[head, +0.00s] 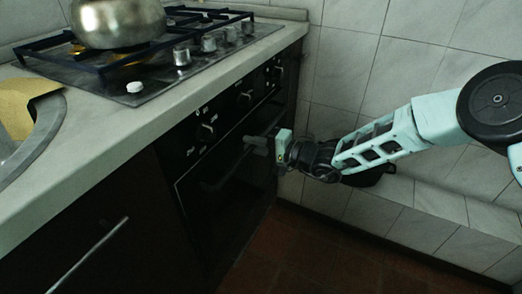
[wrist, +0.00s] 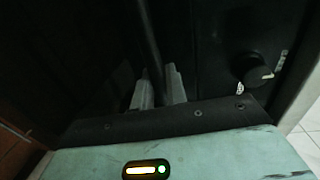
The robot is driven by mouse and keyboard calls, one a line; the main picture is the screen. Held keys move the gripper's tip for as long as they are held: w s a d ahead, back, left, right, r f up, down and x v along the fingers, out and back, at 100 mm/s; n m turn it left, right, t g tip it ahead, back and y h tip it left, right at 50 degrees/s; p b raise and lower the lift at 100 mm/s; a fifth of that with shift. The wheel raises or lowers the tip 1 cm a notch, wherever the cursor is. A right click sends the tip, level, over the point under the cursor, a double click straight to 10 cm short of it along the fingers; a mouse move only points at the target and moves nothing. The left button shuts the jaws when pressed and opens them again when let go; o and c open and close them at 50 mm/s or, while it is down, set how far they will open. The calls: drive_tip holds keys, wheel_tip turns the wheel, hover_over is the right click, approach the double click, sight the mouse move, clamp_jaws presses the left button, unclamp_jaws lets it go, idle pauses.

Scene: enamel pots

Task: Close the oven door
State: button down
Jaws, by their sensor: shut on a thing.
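The black oven door (head: 222,205) stands upright below the knob panel in the head view. It looks flush or nearly flush with the oven front; I cannot tell if a small gap is left. My gripper (head: 257,145) is at the upper part of the door, towards its far end. In the wrist view, the dark bar of the door handle (wrist: 149,40) runs down between the two grey fingers of my gripper (wrist: 159,90). The fingers are shut on the handle. The gripped stretch of the handle is partly hidden by the fingers.
Oven knobs (head: 204,131) line the panel above the door. A gas hob (head: 150,75) with a metal pot (head: 118,22) sits on the countertop (head: 95,140). A drawer handle (head: 88,256) is at lower left. The tiled wall (head: 400,70) is close behind my arm. The floor (head: 290,262) is clear.

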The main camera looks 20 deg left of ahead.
drive_tip(key=shift+w+a+r, duration=0.1)
drive_tip(key=shift+a+r, duration=0.05)
drive_tip(key=shift+a, duration=0.85)
drive_tip(key=c, duration=1.5)
unclamp_jaws()
drive_tip(key=shift+a, duration=0.1)
drive_tip(key=shift+r, duration=0.1)
drive_tip(key=d, duration=0.6)
drive_tip(key=s+d+r+p, duration=0.1)
drive_tip(key=d, duration=0.4)
drive_tip(key=d+p, duration=0.1)
drive_tip(key=d, duration=0.5)
drive_tip(key=shift+s+d+r, duration=0.15)
drive_tip(key=shift+d, duration=0.15)
